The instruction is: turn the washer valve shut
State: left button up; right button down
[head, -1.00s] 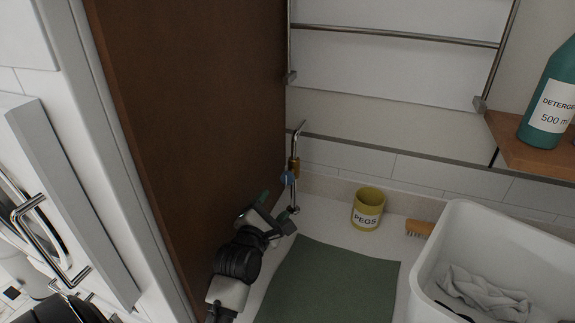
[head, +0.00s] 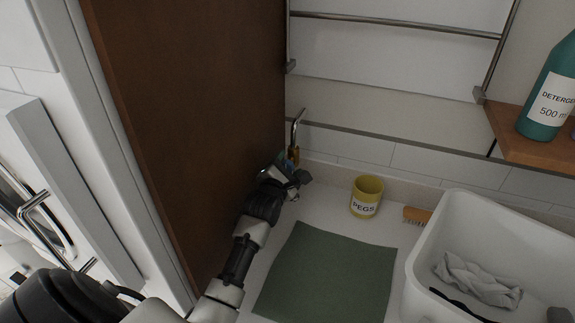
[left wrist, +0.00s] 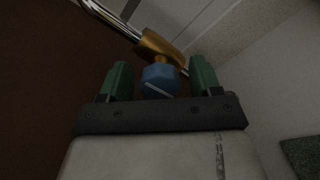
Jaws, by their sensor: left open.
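The washer valve is a brass body (head: 294,155) on a chrome pipe (head: 298,122), in the back corner beside the brown panel. In the left wrist view its brass body (left wrist: 158,45) and blue knob (left wrist: 160,80) show; a pale line slants across the knob. My left gripper (head: 285,164) is at the valve. Its green fingers are open, one on either side of the knob, with a gap visible on each side in the left wrist view. In the head view the gripper hides most of the knob. My right gripper is not in view.
A tall brown panel (head: 190,120) stands close left of my left arm. A yellow pegs cup (head: 367,190), a brush (head: 416,215), a green mat (head: 330,275) and a white tub (head: 450,205) are on the counter. A detergent bottle (head: 548,100) stands on a wooden shelf (head: 540,148).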

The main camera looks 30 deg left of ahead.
pick_arm(q)
jog(key=shift+c, duration=0.6)
jog(key=c, duration=0.8)
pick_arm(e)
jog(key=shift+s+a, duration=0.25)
